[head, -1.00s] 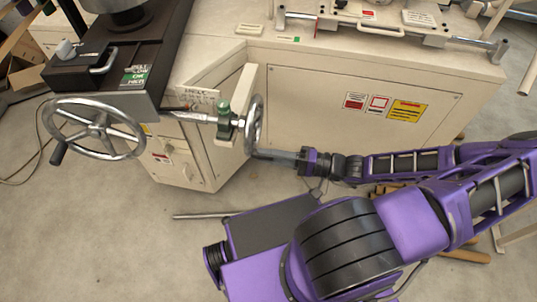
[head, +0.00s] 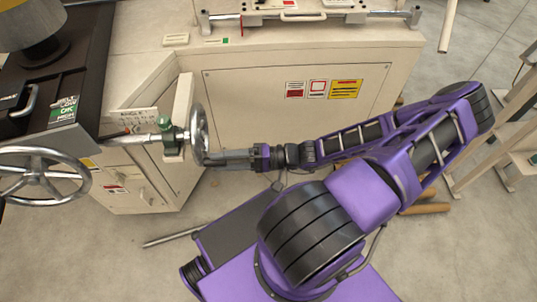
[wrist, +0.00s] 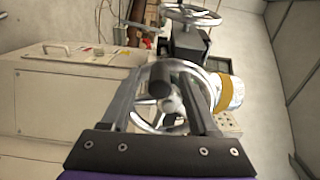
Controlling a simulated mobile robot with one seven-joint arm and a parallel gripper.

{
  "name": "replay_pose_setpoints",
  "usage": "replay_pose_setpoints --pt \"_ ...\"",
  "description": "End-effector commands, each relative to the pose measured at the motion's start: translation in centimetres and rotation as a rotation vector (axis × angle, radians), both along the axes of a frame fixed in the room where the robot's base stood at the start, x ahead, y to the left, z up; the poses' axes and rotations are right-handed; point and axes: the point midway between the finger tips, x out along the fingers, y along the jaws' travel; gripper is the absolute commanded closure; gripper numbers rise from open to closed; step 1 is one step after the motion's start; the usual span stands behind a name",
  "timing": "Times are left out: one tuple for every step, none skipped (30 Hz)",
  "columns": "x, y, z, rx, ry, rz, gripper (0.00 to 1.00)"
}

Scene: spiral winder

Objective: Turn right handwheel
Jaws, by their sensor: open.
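The right handwheel (head: 205,133) is a chrome wheel on a shaft at the corner of the cream machine, seen nearly edge-on in the head view. In the wrist view its hub and spokes (wrist: 170,104) face me. Its dark cylindrical handle (wrist: 174,76) points toward the wrist camera and lies between my two fingers. My gripper (head: 213,158) is at the lower near side of the wheel. In the wrist view the fingers (wrist: 163,82) stand apart on both sides of the handle. Contact with the handle cannot be told.
A second, larger chrome handwheel (head: 40,178) is at the left, and shows at the top of the wrist view (wrist: 190,14). A green-capped fitting (head: 168,138) sits on the shaft beside the right wheel. A cream cabinet panel (head: 300,115) is behind my arm. Wooden shelving (head: 505,150) stands at right.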

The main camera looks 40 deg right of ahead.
Motion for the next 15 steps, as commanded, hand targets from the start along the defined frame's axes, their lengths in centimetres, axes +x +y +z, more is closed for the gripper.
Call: replay_pose_setpoints --pt "-0.2 -0.5 0.0 -0.003 0.001 -0.002 0.39" --pt "-0.4 -0.9 0.0 -0.004 0.001 -0.003 0.39" --pt "-0.7 -1.4 0.0 -0.004 0.001 -0.003 0.39" --pt "-1.0 -2.0 0.0 -0.006 0.002 -0.004 0.39" --pt "-1.4 -2.5 0.0 -0.006 0.001 -0.004 0.39" --pt "-1.8 -3.3 0.0 -0.007 0.002 -0.005 0.39" --pt "-2.1 -4.0 0.0 -0.006 0.003 -0.005 0.39" --pt "-2.5 -4.6 0.0 -0.006 0.003 -0.005 0.39" --pt "-3.0 -5.5 0.0 -0.006 0.003 -0.005 0.39" --pt "-3.4 -6.2 0.0 -0.008 0.002 -0.006 0.39" --pt "-3.8 -6.8 -0.1 -0.008 0.002 -0.005 0.39" --pt "-4.3 -7.7 0.0 -0.007 0.003 -0.005 0.39" --pt "-4.7 -8.3 0.0 -0.006 0.003 -0.005 0.39" --pt "-5.0 -9.0 -0.1 -0.007 0.003 -0.006 0.39" --pt "-5.5 -9.8 -0.1 -0.007 0.003 -0.004 0.39"
